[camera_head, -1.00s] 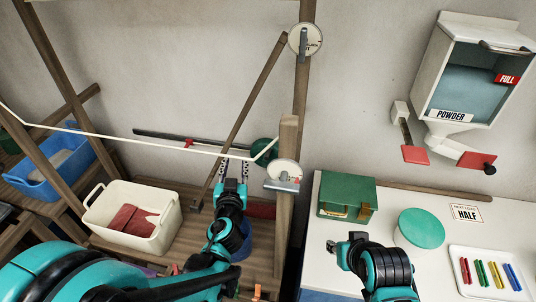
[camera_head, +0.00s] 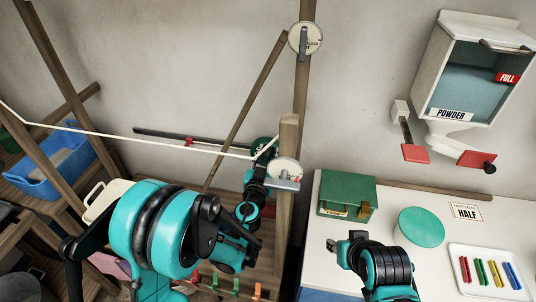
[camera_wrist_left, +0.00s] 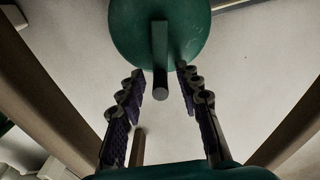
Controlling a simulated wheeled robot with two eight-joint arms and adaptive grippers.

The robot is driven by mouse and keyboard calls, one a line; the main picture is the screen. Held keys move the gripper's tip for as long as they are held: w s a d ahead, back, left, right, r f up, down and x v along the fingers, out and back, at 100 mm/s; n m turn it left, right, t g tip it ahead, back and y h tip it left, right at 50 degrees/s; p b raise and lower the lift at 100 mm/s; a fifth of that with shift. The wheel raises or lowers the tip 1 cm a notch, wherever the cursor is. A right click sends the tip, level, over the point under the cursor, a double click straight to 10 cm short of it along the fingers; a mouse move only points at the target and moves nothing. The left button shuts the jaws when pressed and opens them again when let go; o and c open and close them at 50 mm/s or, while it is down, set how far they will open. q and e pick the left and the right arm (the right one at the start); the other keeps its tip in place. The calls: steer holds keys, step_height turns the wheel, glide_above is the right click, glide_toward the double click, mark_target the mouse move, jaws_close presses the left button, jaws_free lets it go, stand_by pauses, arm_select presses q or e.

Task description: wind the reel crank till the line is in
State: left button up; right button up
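The green reel (camera_head: 262,145) is on the wooden post, mostly covered by my left gripper in the head view. In the left wrist view the round green reel (camera_wrist_left: 185,25) fills the top, with a dark crank bar and handle (camera_wrist_left: 160,85) pointing toward the camera. My left gripper (camera_wrist_left: 160,82) is open, its two fingers on either side of the handle with gaps showing. In the head view the left gripper (camera_head: 258,174) is right in front of the reel. The white line (camera_head: 150,143) runs from the left to the reel. My right gripper (camera_head: 336,246) is above the white counter; its fingers are unclear.
A round plate with a lever (camera_head: 285,171) is just right of my left gripper; another (camera_head: 305,39) is higher on the post. A slanting wooden brace (camera_head: 245,110) is at the left. The green box (camera_head: 347,196) and round green-lidded tub (camera_head: 421,227) stand on the counter.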

arm_select(q)
steer(key=shift+w, duration=0.1)
jaws_close()
steer(key=shift+d+m, duration=0.2)
steer(key=shift+m, duration=0.2)
stand_by(0.5)
steer(key=shift+d+f+m, duration=0.2)
steer(key=shift+d+m, duration=0.25)
steer(key=shift+m, duration=0.45)
steer(key=shift+s+d+f+m, duration=0.1)
steer(key=shift+d+f+m, duration=0.15)
steer(key=shift+m, duration=0.5)
steer(key=shift+s+d+f+m, duration=0.1)
steer(key=shift+d+f+m, duration=0.1)
steer(key=shift+m, duration=0.5)
steer(key=shift+s+d+f+m, duration=0.1)
steer(key=shift+d+f+m, duration=0.15)
steer(key=shift+m, duration=0.5)
